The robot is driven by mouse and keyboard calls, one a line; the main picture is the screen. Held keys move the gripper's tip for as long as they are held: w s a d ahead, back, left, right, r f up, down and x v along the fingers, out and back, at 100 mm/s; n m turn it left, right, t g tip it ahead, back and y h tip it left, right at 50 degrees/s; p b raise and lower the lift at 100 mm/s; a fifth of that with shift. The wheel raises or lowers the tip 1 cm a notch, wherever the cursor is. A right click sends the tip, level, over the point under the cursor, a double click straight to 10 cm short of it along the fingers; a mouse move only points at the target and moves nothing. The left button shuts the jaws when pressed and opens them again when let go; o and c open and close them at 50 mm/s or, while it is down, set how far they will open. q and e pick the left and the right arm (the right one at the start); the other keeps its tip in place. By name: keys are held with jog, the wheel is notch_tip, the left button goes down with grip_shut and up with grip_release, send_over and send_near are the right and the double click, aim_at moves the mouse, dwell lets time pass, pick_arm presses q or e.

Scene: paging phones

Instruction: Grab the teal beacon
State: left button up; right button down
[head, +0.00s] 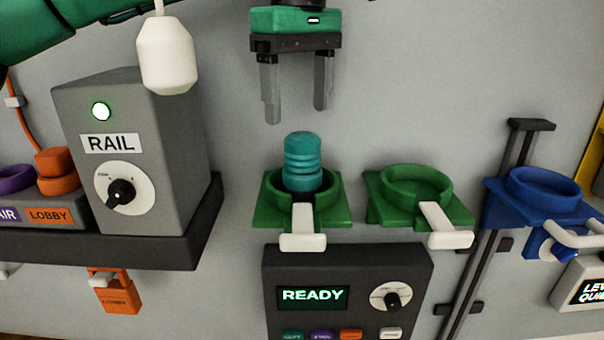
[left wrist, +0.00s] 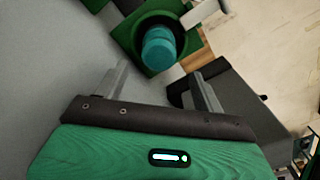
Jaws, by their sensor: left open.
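The teal beacon (head: 302,162) is a ribbed cylinder standing upright in a green ring holder (head: 328,209) on the wall. My left gripper (head: 296,112) is open and empty, its two fingers pointing down just above the beacon, apart from it. In the left wrist view the beacon (left wrist: 159,48) sits in the green holder (left wrist: 124,30), beyond and between the open fingers (left wrist: 160,88). The beacon's lower part is hidden inside the holder. My right gripper is not in view.
An empty green holder (head: 416,190) and a blue holder (head: 540,196) are to the right. A grey RAIL box (head: 178,150) stands on a dark shelf (head: 150,250) at left. A white hanging pull (head: 166,58) is upper left. A READY panel (head: 350,262) is below.

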aim_at(302, 135)
pick_arm(q)
jog(key=shift+s+d+f, duration=0.1)
jog(key=shift+s+f, duration=0.05)
jog(key=shift+f, duration=0.35)
notch_tip(302, 135, down, 5)
jog(key=shift+d+r, duration=0.1)
grip_shut()
